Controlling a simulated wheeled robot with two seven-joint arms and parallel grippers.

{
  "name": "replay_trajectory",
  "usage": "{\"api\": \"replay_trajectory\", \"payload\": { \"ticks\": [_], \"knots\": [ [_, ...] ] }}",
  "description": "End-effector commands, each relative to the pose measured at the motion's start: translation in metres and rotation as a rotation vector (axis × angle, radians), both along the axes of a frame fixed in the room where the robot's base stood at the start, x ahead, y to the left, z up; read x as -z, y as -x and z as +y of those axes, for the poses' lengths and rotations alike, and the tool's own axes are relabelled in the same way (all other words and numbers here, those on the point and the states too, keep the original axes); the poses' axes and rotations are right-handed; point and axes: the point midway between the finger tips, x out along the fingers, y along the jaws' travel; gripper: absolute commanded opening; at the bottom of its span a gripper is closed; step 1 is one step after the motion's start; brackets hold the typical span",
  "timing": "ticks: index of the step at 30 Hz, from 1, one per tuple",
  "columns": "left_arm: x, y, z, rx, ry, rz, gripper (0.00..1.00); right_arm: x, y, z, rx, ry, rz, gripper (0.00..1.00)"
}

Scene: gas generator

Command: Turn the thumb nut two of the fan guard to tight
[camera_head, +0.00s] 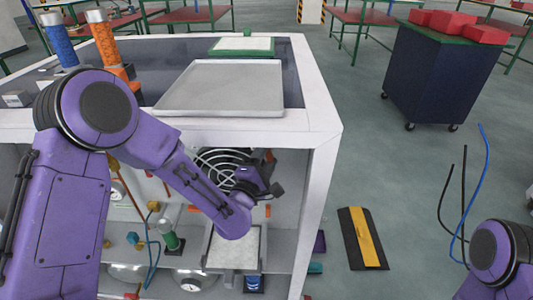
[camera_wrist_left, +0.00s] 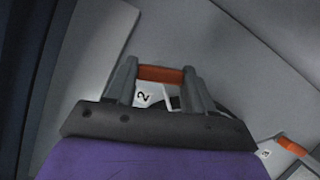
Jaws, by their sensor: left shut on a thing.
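The fan guard (camera_head: 215,162), with dark curved rings, is inside the white cabinet under the top, partly hidden by my left arm. My left gripper (camera_head: 272,188) is at the right side of the guard. In the left wrist view, my left gripper (camera_wrist_left: 160,82) is shut on thumb nut two (camera_wrist_left: 161,74), an orange bar between the two grey fingers. A white label with "2" (camera_wrist_left: 144,96) shows beside it. Another orange thumb nut (camera_wrist_left: 291,146) sits at lower right by a label that seems to read "3" (camera_wrist_left: 265,154). My right gripper is out of view; only part of that arm shows.
The white cabinet frame (camera_head: 322,140) surrounds the work area, with its right post close to my left gripper. A grey tray (camera_head: 225,88) lies on top. Gauges, hoses and a green-based fitting (camera_head: 172,242) are below left. A dark cart (camera_head: 435,75) with red boxes stands at right.

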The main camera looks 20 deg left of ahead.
Motion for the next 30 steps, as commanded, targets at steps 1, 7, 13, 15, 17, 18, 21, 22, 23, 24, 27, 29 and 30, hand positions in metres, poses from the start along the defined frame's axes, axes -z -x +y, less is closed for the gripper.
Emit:
{"api": "replay_trajectory", "payload": {
  "ticks": [1,7,13,15,17,18,21,22,23,24,27,29,30],
  "knots": [
    [-0.004,0.000,0.000,0.000,-0.038,0.012,0.23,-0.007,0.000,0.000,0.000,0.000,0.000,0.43],
    [-0.004,0.000,0.000,0.001,-0.174,0.052,0.23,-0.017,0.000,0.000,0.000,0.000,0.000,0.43],
    [-0.003,0.000,0.000,0.001,-0.269,0.079,0.23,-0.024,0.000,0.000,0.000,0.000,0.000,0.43],
    [-0.003,0.000,0.000,0.001,-0.292,0.084,0.23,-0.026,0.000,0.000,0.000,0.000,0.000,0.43],
    [-0.003,0.000,0.000,0.001,-0.306,0.089,0.23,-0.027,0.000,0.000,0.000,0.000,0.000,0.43],
    [-0.003,0.000,0.000,0.001,-0.313,0.091,0.23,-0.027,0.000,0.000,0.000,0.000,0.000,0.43],
    [-0.002,0.000,0.000,0.001,-0.328,0.095,0.23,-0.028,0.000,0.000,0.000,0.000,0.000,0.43],
    [-0.002,0.000,0.000,0.001,-0.331,0.096,0.23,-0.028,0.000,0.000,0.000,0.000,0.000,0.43],
    [-0.002,0.000,0.000,0.001,-0.333,0.097,0.23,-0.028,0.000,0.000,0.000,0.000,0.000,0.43],
    [-0.002,0.000,0.000,0.001,-0.335,0.096,0.23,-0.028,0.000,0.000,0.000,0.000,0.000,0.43],
    [-0.002,0.000,0.000,0.001,-0.336,0.097,0.23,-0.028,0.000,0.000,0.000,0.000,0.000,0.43],
    [-0.001,0.000,0.000,0.001,-0.336,0.097,0.23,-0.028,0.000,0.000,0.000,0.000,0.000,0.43],
    [-0.001,0.000,0.000,0.001,-0.336,0.097,0.23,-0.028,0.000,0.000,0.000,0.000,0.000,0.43]
  ]
}}
